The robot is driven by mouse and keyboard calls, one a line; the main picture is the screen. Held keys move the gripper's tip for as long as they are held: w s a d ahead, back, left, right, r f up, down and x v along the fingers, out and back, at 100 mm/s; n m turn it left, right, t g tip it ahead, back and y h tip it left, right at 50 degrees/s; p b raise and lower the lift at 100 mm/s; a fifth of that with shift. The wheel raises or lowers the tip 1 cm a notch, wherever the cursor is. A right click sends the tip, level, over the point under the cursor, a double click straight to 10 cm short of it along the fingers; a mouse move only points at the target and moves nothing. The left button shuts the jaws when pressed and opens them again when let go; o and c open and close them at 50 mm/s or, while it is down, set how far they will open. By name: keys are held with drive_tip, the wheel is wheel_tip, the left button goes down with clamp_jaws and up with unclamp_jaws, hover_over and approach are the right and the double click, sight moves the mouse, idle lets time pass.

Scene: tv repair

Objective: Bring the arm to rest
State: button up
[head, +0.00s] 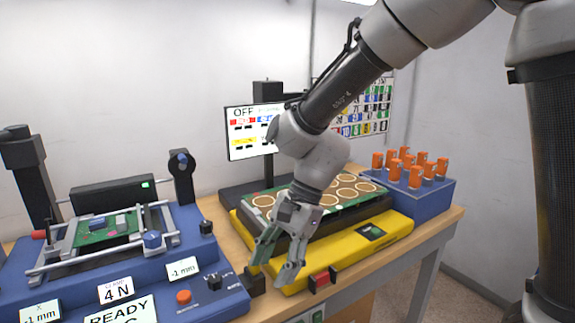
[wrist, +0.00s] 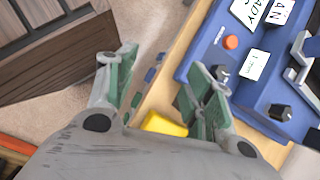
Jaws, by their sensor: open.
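My gripper (head: 272,262) hangs from the arm with its fingers pointing down, in front of the yellow station (head: 400,232) in the head view. Its green-padded fingers are spread apart with nothing between them. In the wrist view, my gripper (wrist: 155,90) is open and empty above the table's front edge (wrist: 172,72). The blue station (wrist: 240,62) lies to its right there, and the floor (wrist: 165,20) shows beyond the edge. In the head view the arm reaches down from the upper right and hides part of the monitor and the yellow station.
A blue fixture (head: 205,300) with a green circuit board (head: 105,232) stands at the left. A monitor (head: 243,148) stands behind. A blue block with orange-topped pieces (head: 420,205) is at the right. In the wrist view, a dark wooden cabinet (wrist: 50,60) stands at the upper left.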

drive_tip(key=s+d+r+n+t+h, duration=0.1)
drive_tip(key=d+r, duration=0.3)
drive_tip(key=d, duration=0.9)
drive_tip(key=s+d+r+n+t+h, duration=0.2)
drive_tip(key=s+d+r+n+t, duration=0.1)
drive_tip(key=d, duration=1)
drive_tip(key=s+d+r+n+t+h, duration=0.1)
drive_tip(key=s+d+r+n+t, duration=0.1)
drive_tip(key=d, duration=1)
wheel_tip(320, 180, up, 4)
drive_tip(key=shift+d+f+n+t+h, duration=0.15)
drive_tip(key=shift+d+n+t+h, duration=0.2)
drive_tip(key=shift+n+t, duration=0.65)
drive_tip(key=shift+g, duration=0.3)
